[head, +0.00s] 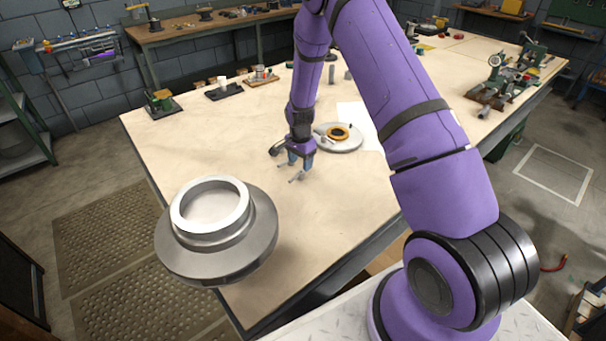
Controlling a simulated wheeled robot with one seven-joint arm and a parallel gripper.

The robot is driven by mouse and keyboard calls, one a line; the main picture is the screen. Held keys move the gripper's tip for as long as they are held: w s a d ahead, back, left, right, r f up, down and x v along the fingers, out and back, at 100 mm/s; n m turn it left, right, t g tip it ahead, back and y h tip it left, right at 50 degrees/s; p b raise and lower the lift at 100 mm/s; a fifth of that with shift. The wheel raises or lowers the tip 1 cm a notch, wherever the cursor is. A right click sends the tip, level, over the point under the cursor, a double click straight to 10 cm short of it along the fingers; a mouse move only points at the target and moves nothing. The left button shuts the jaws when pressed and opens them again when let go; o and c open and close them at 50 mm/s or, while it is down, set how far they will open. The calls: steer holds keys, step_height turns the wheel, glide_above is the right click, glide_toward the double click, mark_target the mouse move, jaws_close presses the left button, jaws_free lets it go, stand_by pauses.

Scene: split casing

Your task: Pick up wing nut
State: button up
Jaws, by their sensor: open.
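My gripper (300,171) points down over the middle of the bench, left of a round light plate. Its jaws are open, and its fingers look slim and grey-blue. Small grey shapes show at the fingertips; I cannot tell whether they are only the tips or also a wing nut. No wing nut can be made out for certain at this size. The round plate (351,145) carries an orange and black ring (338,133). It lies partly on a white sheet (350,111), with my arm hiding some of the area.
A large grey flanged metal part (217,243) stands out at the near left, overlapping the bench edge. The bench top (225,140) is clear left of my gripper. Small fixtures (160,101) line its far left edge. A green machine (495,75) stands at the right.

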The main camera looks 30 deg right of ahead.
mark_target(301, 172)
steer(key=shift+s+f, duration=0.1)
steer(key=shift+f, duration=2.6)
steer(key=shift+c, duration=0.5)
steer(key=c, duration=1)
